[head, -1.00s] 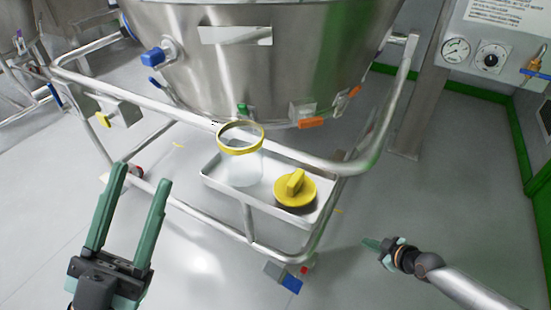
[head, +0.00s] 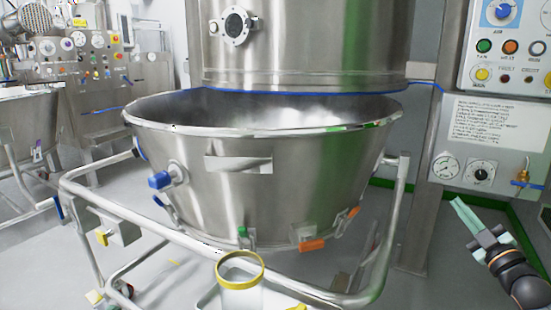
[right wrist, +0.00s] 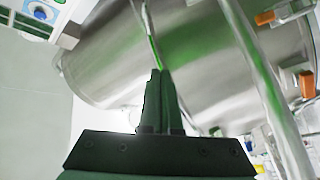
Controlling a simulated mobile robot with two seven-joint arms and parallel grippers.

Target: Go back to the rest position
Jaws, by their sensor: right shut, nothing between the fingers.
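My right gripper (head: 470,222) is at the right edge of the head view, in front of the wall panel's lower part. Its green fingers are together and hold nothing. It also shows in the right wrist view (right wrist: 160,75), with its fingers closed and the steel bowl behind them. My left gripper is not in the head view.
A large steel bowl (head: 270,170) stands on a tubular trolley frame (head: 130,218). A clear jar with a yellow rim (head: 240,272) stands on a tray at the bottom. A control panel (head: 505,45) with knobs and lamps is at the right. Floor shows between the trolley and the panel.

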